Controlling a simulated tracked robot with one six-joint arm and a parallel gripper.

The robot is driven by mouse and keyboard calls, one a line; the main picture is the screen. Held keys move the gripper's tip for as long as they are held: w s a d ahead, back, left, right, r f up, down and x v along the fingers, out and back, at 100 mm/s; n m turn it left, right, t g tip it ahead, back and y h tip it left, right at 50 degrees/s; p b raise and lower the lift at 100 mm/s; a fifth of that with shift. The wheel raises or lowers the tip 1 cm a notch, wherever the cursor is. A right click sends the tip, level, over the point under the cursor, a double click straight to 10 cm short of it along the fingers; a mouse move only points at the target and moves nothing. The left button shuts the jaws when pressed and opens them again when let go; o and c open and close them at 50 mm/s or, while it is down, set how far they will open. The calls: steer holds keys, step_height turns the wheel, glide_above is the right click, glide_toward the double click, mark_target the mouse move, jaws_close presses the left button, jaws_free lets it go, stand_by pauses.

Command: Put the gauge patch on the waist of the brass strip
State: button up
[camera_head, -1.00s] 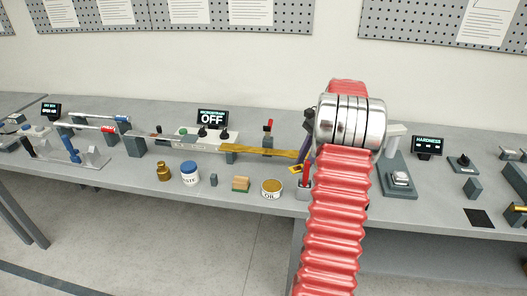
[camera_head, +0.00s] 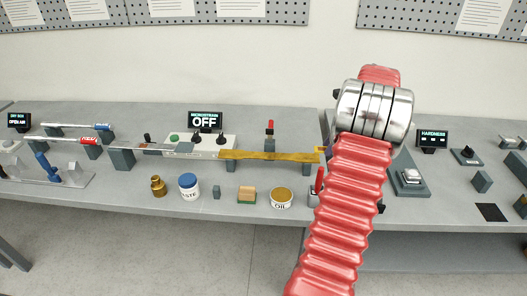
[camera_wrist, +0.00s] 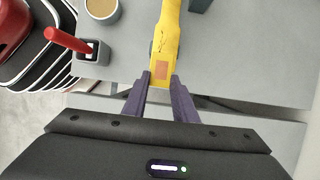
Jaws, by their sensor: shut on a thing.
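The brass strip (camera_head: 262,155) extends to the right from the grey box in the head view, its right end near my wrist. In the wrist view, the strip (camera_wrist: 168,22) runs up and away from my fingers. The gauge patch (camera_wrist: 162,72), a small yellow piece with an orange-brown rectangle, sits at the tips of my purple fingers. My gripper (camera_wrist: 161,88) is shut on its near edge. The patch overlaps the strip's near end in this view; I cannot tell whether they touch. In the head view my arm mostly hides the gripper.
An oil tin (camera_head: 281,198), a sponge block (camera_head: 247,195), a paste jar (camera_head: 189,187) and a brass pot (camera_head: 158,186) stand along the front of the bench. A red-handled tool in a holder (camera_wrist: 88,48) is close by. The microstrain display (camera_head: 206,121) reads OFF.

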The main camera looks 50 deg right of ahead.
steer(key=shift+w, duration=0.4)
steer(key=shift+s, duration=0.1)
glide_above(273, 156)
steer(key=shift+s+d, duration=0.35)
steer(key=shift+d, duration=0.05)
step_height(273, 156, down, 3)
steer(key=shift+f, duration=0.15)
steer(key=shift+o, duration=0.2)
steer(key=shift+f, duration=0.1)
steer(key=shift+s+f, duration=0.1)
steer(key=shift+f, duration=0.05)
